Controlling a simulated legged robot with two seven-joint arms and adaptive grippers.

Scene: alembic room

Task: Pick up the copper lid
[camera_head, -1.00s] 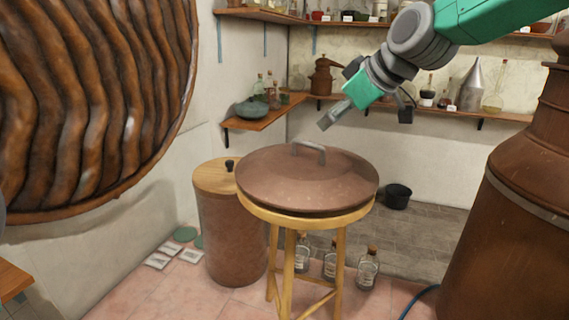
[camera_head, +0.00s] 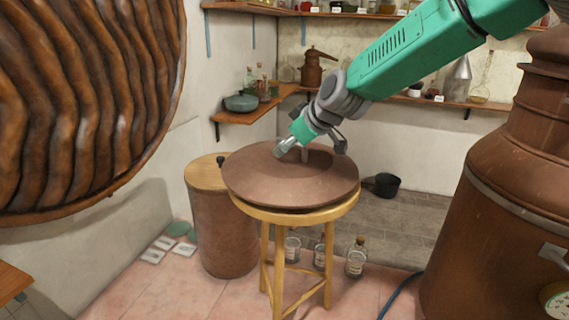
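The copper lid (camera_head: 290,182) is a wide, shallow brown cone. It rests on a round wooden stool (camera_head: 290,217) in the middle of the head view. A grey handle (camera_head: 305,154) stands at its top, and my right gripper partly hides it. My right gripper (camera_head: 313,148) comes down from the upper right. Its fingers are spread apart, one on the left of the handle and one on the right. I cannot tell whether either finger touches the handle or the lid. My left gripper is not in view.
A copper barrel with a wooden top (camera_head: 222,230) stands left of the stool. A large copper vessel (camera_head: 505,210) stands at the right. Glass bottles (camera_head: 355,257) stand on the floor behind the stool. A corner shelf (camera_head: 255,113) is behind the lid.

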